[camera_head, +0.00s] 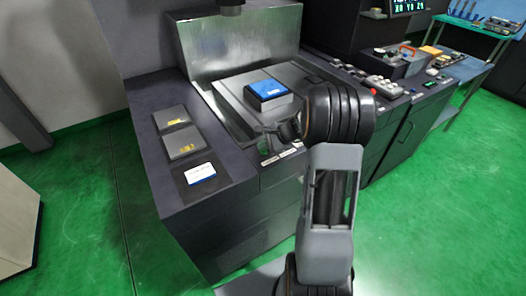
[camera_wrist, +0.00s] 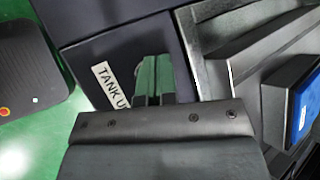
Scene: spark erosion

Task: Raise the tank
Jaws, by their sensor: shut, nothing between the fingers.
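The machine's front edge carries small white labels (camera_head: 270,160). In the wrist view one label (camera_wrist: 110,85) reads "TANK U", with its end cut off by my gripper. My gripper (camera_wrist: 156,72) is shut and empty, its fingers side by side just right of that label. In the head view my gripper (camera_head: 264,145) is low over the front edge near the labels, partly hidden by my wrist. Any button beside the label is hidden. Whether the fingers touch the panel, I cannot tell. The sunken metal work area (camera_head: 228,98) lies behind, holding a blue-topped block (camera_head: 268,90).
A side top at left holds two grey plates (camera_head: 172,118) and a white card (camera_head: 200,173). A bright metal back wall (camera_head: 235,45) stands behind the work area. A control panel with a red button (camera_head: 373,92) is at right. Green floor lies open at right.

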